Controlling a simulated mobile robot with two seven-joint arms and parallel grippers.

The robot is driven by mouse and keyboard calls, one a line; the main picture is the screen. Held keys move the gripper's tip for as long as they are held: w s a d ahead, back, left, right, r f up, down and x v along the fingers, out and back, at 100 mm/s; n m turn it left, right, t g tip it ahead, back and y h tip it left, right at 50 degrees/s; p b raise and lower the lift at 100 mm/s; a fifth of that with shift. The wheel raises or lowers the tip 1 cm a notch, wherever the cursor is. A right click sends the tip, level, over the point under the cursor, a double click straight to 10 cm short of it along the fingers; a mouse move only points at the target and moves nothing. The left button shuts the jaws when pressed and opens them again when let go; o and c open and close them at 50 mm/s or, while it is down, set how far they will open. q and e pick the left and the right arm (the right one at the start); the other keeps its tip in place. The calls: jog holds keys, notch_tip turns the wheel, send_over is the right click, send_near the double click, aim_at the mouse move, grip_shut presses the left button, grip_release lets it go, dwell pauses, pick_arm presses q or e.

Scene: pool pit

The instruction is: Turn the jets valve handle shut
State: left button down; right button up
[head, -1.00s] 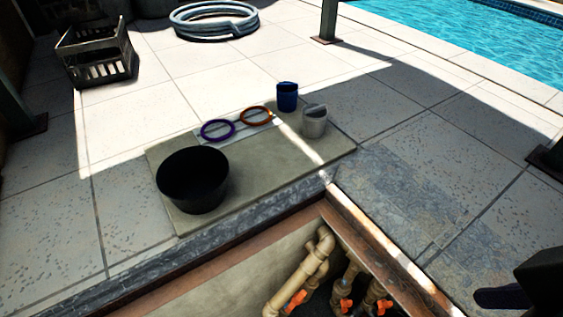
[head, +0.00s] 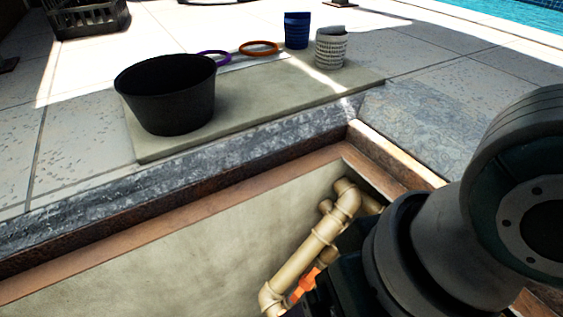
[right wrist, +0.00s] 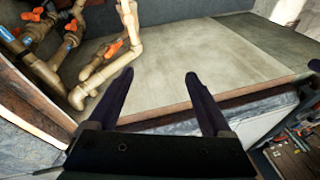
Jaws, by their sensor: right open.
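Tan pipes (head: 312,245) with orange valve handles stand in the sunken pit. In the head view one orange handle (head: 306,281) shows, partly hidden by my right arm. In the right wrist view several orange handles show: one on the nearer pipe (right wrist: 114,48), others farther left (right wrist: 72,25) and (right wrist: 34,14). Blue tags sit on some pipes; I cannot read which one is the jets valve. My right gripper (right wrist: 158,77) is open and empty, its fingers apart over the pit edge, with the handles ahead and to the left. My left gripper is out of view.
The pit has a rusty metal rim (head: 190,232) and stone edging. A crate (head: 88,16) stands behind.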

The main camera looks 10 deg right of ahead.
jog(key=w+f+m+h+b, duration=0.1)
jog(key=w+f+b, duration=0.1)
jog(key=f+b, duration=0.9)
jog(key=w+d+f+m+g+h+b, duration=0.1)
jog(key=w+f+b, duration=0.1)
jog(key=f+b, duration=1)
jog(key=w+f+g+b, duration=0.1)
jog(key=w+f+b, duration=0.1)
jog(key=f+b, duration=1)
jog(key=shift+d+f+m+h, duration=0.2)
jog(key=shift+f, duration=2.1)
jog(key=shift+d+f+m+h, duration=0.15)
jog(key=shift+f+m+h, duration=0.05)
jog(key=shift+f, duration=2.1)
jog(key=c, duration=0.7)
grip_shut()
